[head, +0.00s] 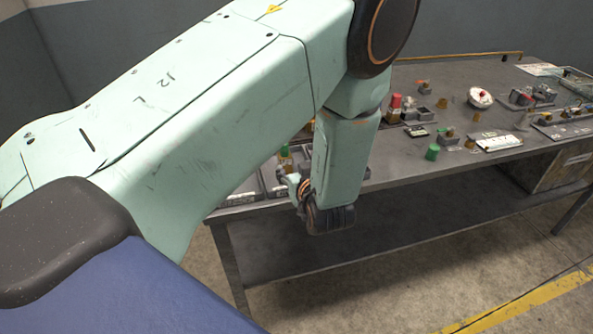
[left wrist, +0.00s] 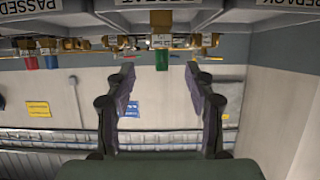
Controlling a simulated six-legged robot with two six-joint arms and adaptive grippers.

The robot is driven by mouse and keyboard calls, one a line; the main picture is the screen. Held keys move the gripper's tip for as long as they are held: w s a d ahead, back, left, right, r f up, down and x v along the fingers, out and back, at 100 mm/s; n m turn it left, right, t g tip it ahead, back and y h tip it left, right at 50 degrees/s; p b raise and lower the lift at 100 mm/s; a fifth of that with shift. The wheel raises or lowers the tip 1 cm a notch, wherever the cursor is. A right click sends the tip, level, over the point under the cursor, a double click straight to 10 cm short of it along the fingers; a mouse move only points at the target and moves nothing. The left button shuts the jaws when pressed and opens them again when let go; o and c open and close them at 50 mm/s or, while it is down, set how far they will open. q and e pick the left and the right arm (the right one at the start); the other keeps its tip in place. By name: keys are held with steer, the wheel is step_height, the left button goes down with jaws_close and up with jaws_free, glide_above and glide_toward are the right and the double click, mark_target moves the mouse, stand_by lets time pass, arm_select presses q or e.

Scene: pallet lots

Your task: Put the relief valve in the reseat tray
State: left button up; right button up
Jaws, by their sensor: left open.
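My left gripper (left wrist: 160,78) is open in the left wrist view, with its two dark fingers apart and nothing gripped. A brass valve with a green cap (left wrist: 162,59) shows beyond and between the fingertips, apart from them. In the head view a brass piece with a green top (head: 285,156) stands by the trays behind my left arm; I cannot tell for sure which piece is the relief valve. The reseat tray (left wrist: 170,3) shows its partly cut-off label at the top of the left wrist view, between the PASSED and REPACK trays. My right gripper is not in view.
The grey table (head: 420,170) carries several small valves and fittings, a red-topped one (head: 395,104), a green cap (head: 432,152) and a white round dish (head: 480,97). My left arm hides the table's left part. A crate (head: 555,172) stands under the table.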

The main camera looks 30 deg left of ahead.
arm_select(q)
steer(key=s+d+f+m+g+h, duration=0.3)
steer(key=s+f+m+h, duration=0.2)
steer(key=s+f, duration=0.8)
steer(key=s+d+f+m+g+h, duration=0.2)
steer(key=s+d+g, duration=0.1)
steer(key=s, duration=0.7)
steer(key=s+d+f+m+g+h, duration=0.1)
steer(key=s+d+m+g+h, duration=0.1)
steer(key=s, duration=0.9)
steer(key=shift+d+f+g+h, duration=0.4)
steer(key=shift+d+h, duration=0.3)
steer(key=shift+d, duration=0.4)
